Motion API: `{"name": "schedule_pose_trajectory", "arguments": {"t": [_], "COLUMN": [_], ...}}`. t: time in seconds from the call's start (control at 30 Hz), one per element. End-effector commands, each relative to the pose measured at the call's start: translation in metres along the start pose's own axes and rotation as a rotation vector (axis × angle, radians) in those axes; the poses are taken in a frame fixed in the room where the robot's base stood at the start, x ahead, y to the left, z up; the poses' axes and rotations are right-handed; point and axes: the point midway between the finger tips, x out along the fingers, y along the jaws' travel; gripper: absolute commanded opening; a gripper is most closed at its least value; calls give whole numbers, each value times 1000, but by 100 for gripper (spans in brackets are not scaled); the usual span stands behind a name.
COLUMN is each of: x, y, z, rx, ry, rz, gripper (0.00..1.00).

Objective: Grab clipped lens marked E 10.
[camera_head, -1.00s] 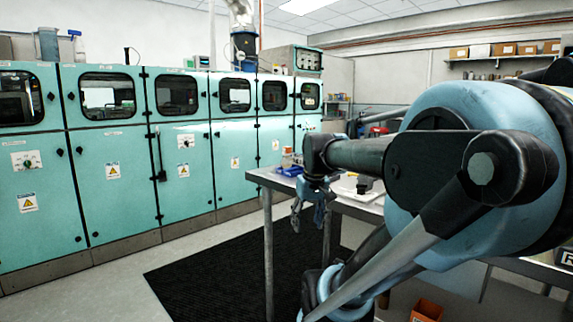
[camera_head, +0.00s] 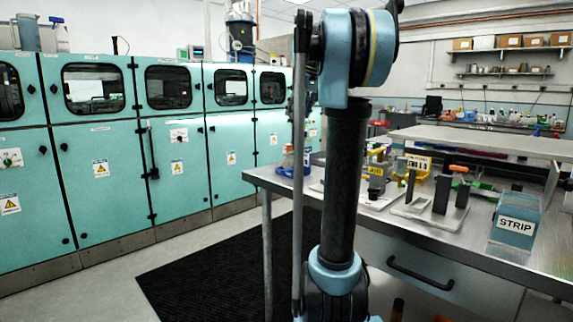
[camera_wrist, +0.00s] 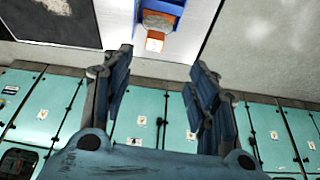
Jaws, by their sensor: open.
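I cannot make out a lens marked E 10 in either view. Several small clipped or labelled pieces stand on the metal bench (camera_head: 480,250) in the head view, among them one with a white label (camera_head: 418,162) too small to read surely and one with a yellow label (camera_head: 376,171). My gripper (camera_wrist: 163,72) is open and empty in the wrist view, its two blue fingers spread apart. Beyond the fingertips lie an orange piece with a white label (camera_wrist: 155,42), a grey lump (camera_wrist: 158,20) and a blue holder (camera_wrist: 172,5). My gripper is not visible in the head view.
A clear box marked STRIP (camera_head: 515,222) stands at the bench's right front. A grey stand with dark uprights (camera_head: 430,210) is left of it. A raised shelf (camera_head: 490,140) spans the back. Teal cabinets (camera_head: 95,190) line the left; a black mat (camera_head: 235,270) covers the floor.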

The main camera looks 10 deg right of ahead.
Motion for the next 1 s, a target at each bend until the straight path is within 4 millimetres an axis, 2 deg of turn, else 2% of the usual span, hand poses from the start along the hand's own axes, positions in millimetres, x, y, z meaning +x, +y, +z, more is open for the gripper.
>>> {"name": "schedule_pose_trajectory", "arguments": {"t": [0.17,0.7,1.0], "x": [10,102,123], "y": [5,6,6], "z": [-5,-4,-4], "rx": [-7,-5,-4], "ry": [4,3,3], "rz": [0,1,1], "gripper": [53,53,53]}}
